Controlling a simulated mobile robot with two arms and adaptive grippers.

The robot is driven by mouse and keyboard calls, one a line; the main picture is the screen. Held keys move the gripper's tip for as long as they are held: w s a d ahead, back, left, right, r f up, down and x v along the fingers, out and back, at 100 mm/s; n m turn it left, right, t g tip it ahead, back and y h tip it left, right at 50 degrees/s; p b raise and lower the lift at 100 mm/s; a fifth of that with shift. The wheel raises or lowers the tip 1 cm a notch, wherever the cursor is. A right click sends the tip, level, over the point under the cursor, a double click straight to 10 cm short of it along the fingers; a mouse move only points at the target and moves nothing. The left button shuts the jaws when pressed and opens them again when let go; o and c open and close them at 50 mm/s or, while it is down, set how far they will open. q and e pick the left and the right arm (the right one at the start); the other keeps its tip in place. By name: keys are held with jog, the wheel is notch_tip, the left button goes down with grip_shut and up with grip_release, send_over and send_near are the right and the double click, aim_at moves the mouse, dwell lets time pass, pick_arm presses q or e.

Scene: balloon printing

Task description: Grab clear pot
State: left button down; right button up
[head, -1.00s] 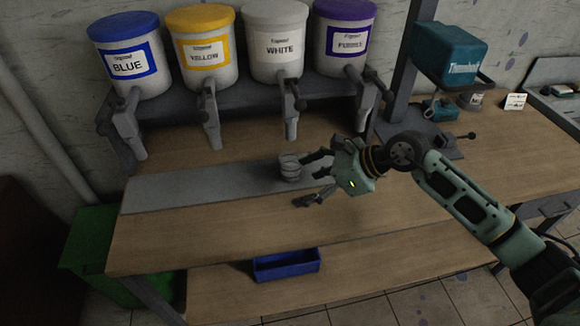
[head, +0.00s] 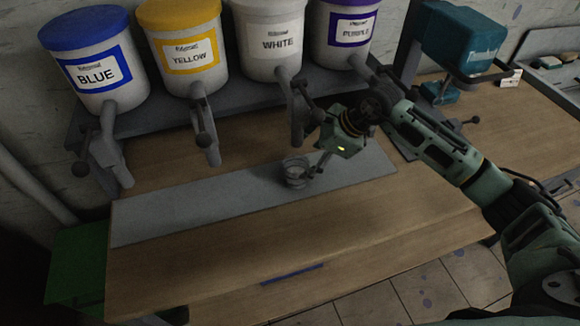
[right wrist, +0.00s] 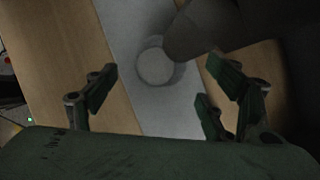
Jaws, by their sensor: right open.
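The clear pot (head: 296,171) is a small see-through cup standing on the grey strip (head: 190,200) on the workbench, below the white bucket's tap. My right gripper (head: 316,150) is open, close to the pot on its right and above it. In the right wrist view the pot (right wrist: 156,66) lies ahead of the gripper (right wrist: 158,92), between the lines of its spread fingers. Nothing is between the fingertips. A dark shape, likely a dispenser tap (right wrist: 200,30), hides the pot's upper right edge there. My left gripper is not in view.
Blue (head: 95,75), yellow (head: 186,55), white (head: 271,42) and purple (head: 342,32) buckets stand on a rack behind, their taps hanging over the bench. A teal machine (head: 458,40) stands at the right. The strip left of the pot is clear.

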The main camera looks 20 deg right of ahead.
aim_at(296, 166)
jog(key=shift+w+a+f+p, duration=0.1)
jog(key=shift+a+f+p, duration=0.6)
jog(key=shift+f+p, duration=0.2)
jog(key=x, duration=0.2)
jog(key=p+x, duration=0.1)
jog(key=shift+w+a+f, duration=0.1)
jog(key=shift+w+f, duration=0.2)
jog(key=shift+w, duration=0.05)
jog(key=shift+f, duration=0.15)
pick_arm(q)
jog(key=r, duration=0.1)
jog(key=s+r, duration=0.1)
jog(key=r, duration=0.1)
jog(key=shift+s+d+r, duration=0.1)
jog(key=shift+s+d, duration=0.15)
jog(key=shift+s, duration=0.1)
pick_arm(e)
jog(key=c, duration=1.3)
